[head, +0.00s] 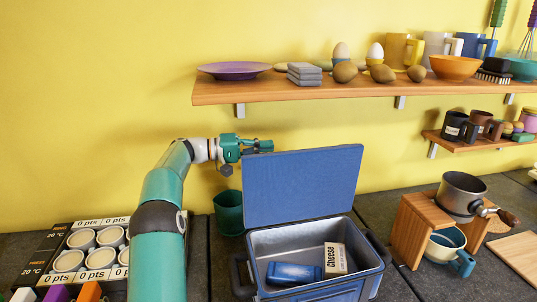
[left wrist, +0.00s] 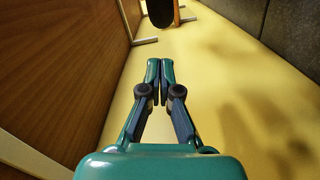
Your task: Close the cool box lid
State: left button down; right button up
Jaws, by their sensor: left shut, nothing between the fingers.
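The blue cool box (head: 372,262) stands on the dark counter in the head view. Its lid (head: 303,187) is open and stands upright at the back, leaning slightly backward. A blue item (head: 294,273) and a white box marked Cheese (head: 335,258) lie inside. My left gripper (head: 270,146) is behind the lid, near its top left corner; I cannot tell whether it touches the lid. In the left wrist view its fingers (left wrist: 160,64) are together with nothing between them, and the lid cannot be made out there. My right gripper is not in view.
A shelf (head: 300,91) with a purple plate, eggs and cups is above the lid. A green cup (head: 229,212) stands left of the cool box. A wooden stand (head: 410,232) with a pot (head: 462,192) is to the right. A crate of jars (head: 62,240) is at left.

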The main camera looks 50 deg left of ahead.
pick_arm(q)
jog(key=shift+s+d+f, duration=0.15)
jog(key=shift+s+d, duration=0.05)
jog(key=shift+d, duration=0.4)
jog(key=shift+s+d+f, duration=0.15)
jog(key=shift+d, duration=0.45)
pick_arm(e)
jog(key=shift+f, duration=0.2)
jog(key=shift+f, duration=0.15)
